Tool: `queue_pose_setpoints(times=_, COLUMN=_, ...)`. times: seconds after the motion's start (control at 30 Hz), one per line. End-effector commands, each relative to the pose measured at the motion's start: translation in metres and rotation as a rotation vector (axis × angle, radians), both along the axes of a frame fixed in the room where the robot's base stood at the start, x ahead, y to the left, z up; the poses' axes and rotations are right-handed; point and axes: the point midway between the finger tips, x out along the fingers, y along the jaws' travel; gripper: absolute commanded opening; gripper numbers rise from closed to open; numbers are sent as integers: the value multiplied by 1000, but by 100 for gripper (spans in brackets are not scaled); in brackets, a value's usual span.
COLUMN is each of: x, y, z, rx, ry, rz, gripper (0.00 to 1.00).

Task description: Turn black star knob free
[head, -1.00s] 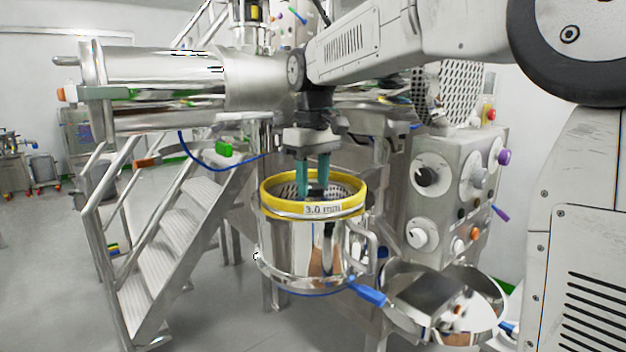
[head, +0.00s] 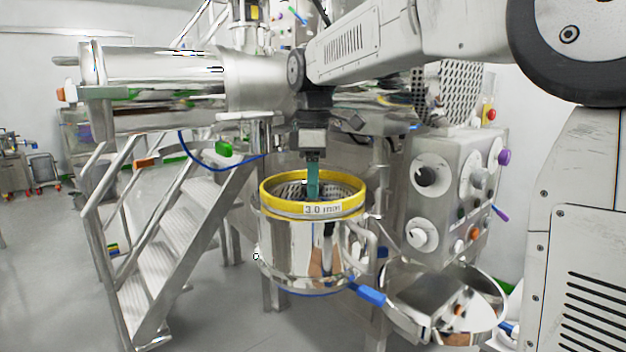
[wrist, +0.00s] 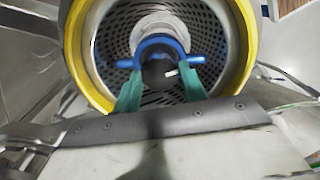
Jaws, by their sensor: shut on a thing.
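The black star knob (wrist: 158,74) sits at the centre of the sieve basket in the wrist view, in front of a blue part with two arms (wrist: 160,45). My gripper (wrist: 160,82) points down into the basket, its two teal fingers on either side of the knob and shut on it. In the head view my gripper (head: 313,190) shows edge-on inside the yellow ring (head: 275,204), which is labelled 3.0 mm. The knob itself is hidden there by the ring and the fingers.
The steel vessel (head: 290,245) under the ring has a side handle and a blue-gripped lever (head: 371,296). A control panel with dials (head: 450,190) stands to the right. A steel stair (head: 165,240) is at left. A large steel cylinder (head: 160,80) hangs behind.

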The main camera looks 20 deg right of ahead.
Motion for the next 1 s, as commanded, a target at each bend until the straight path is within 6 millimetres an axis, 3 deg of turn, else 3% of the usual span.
queue_pose_setpoints(times=0.63, x=1, y=-1, z=1, rx=-2, ry=-5, rz=47, gripper=19)
queue_pose_setpoints(times=0.67, x=1, y=-1, z=1, rx=-2, ry=-5, rz=47, gripper=50)
queue_pose_setpoints(times=0.7, x=0, y=-1, z=1, rx=-2, ry=-4, rz=47, gripper=61)
queue_pose_setpoints(times=1.0, x=0, y=0, z=1, rx=-1, ry=-2, rz=47, gripper=64)
